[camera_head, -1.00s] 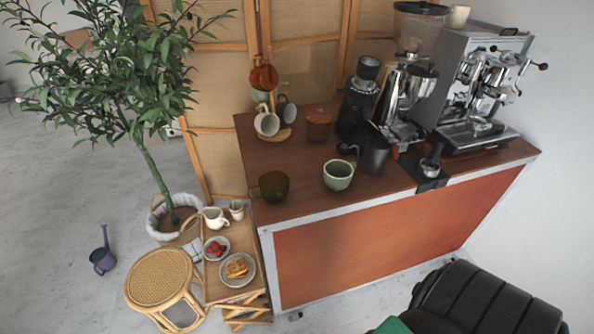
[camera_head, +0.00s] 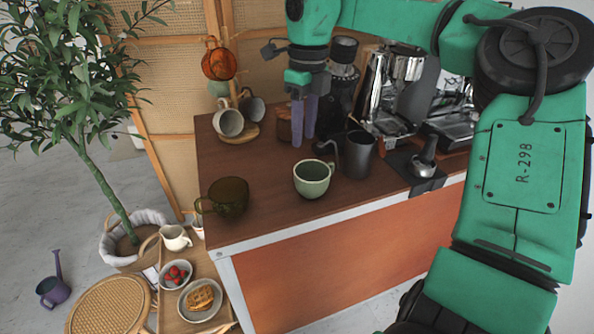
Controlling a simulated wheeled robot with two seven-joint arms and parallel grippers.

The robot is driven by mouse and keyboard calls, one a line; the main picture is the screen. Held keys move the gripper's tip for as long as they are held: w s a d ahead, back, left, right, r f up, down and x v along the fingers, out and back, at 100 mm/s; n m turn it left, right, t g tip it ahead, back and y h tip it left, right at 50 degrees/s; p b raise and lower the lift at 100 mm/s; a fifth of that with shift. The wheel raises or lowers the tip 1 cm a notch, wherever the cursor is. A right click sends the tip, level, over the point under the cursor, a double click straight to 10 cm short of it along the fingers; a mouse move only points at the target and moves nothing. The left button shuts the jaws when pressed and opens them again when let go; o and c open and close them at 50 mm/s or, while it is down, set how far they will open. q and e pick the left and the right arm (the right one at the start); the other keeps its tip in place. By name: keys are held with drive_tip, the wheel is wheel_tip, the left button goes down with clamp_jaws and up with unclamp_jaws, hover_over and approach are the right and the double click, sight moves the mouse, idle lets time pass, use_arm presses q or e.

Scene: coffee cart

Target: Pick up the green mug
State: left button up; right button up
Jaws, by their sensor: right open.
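The green mug (camera_head: 312,180) stands upright on the brown counter, near its front edge, with its handle towards the back right. It is pale green and its inside shows from above. My right gripper (camera_head: 303,138) hangs over the counter behind the mug, fingers pointing down. Its two purple fingers are apart with nothing seen between them. The fingers appear above and behind the mug and do not touch it. My left gripper is not in view.
A dark pitcher (camera_head: 357,155) stands close to the right of the mug. A dark olive glass cup (camera_head: 229,197) stands to the left. A mug tree with cups (camera_head: 229,122) and a grinder (camera_head: 342,75) stand behind. Counter (camera_head: 265,210) between glass cup and mug is clear.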

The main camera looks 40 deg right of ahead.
hover_over(303, 182)
drive_tip(key=f, duration=0.5)
drive_tip(key=shift+s+d+f+p, duration=0.1)
drive_tip(key=shift+s+f+p, duration=0.1)
drive_tip(key=shift+f+p, duration=0.1)
drive_tip(key=f, duration=0.2)
drive_tip(key=f+p, duration=0.1)
drive_tip(key=f, duration=0.2)
drive_tip(key=f+p, duration=0.1)
drive_tip(key=f, duration=0.2)
drive_tip(key=shift+w+f, duration=0.15)
drive_tip(key=shift+w, duration=0.1)
clamp_jaws()
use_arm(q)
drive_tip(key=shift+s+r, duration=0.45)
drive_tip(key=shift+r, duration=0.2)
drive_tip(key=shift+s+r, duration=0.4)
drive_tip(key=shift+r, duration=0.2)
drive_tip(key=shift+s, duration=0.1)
